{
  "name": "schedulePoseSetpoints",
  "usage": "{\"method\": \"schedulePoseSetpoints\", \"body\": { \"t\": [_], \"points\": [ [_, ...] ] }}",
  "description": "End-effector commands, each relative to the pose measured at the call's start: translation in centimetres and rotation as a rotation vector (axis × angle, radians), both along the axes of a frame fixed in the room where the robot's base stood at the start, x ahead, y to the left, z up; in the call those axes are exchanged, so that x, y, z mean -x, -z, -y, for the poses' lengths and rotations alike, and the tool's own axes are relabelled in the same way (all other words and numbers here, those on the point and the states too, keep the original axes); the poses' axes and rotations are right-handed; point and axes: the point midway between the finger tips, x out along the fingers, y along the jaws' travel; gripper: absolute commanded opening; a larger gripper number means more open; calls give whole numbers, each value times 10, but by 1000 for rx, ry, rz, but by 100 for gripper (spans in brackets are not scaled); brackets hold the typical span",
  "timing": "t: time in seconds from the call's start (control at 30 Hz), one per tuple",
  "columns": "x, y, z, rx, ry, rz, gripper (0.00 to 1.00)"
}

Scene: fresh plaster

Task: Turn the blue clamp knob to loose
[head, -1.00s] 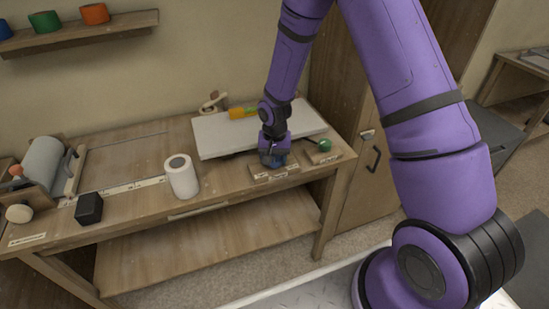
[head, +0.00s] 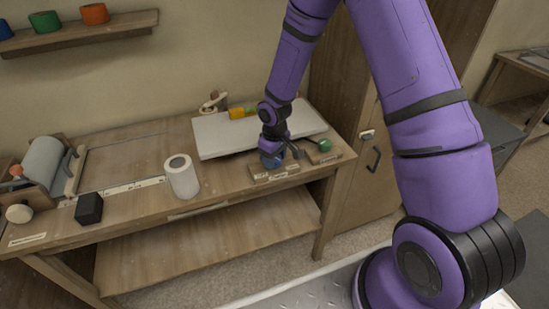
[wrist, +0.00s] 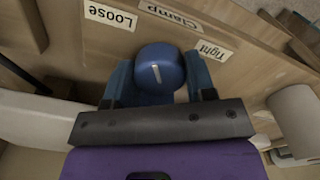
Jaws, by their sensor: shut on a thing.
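The blue clamp knob (wrist: 160,66) is round, with a short white line on its top. It sits at a wooden board (head: 262,176) on the bench's front edge. In the wrist view, labels read "LOOSE" (wrist: 110,15) at upper left, "Clamp" (wrist: 168,15) behind the knob and "Tight" (wrist: 211,50) at right, upside down. The white line stands nearly upright in the picture and points clearly at neither end label. My gripper (wrist: 159,78) is shut on the knob, one finger on each side. In the head view, my gripper (head: 276,148) partly covers the knob (head: 271,160).
A green knob (head: 324,146) on another board stands close to the right. A pale slab (head: 215,135) with a yellow-orange item (head: 238,113) lies behind. A white roll (head: 182,177) and a black block (head: 89,208) stand to the left on the bench (head: 130,180).

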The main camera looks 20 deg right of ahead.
Motion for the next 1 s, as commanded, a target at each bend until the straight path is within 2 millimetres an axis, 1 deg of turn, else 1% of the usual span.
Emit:
{"method": "schedulePoseSetpoints", "body": {
  "t": [0.2, 0.4, 0.63, 1.0],
  "points": [
    [-1, -1, 0, 0, -140, 1, 27],
    [-1, -1, 0, 0, -219, 2, 27],
    [-1, -1, 0, 0, -258, 2, 27],
    [-1, -1, 0, 1, -263, 3, 27]
  ]
}}
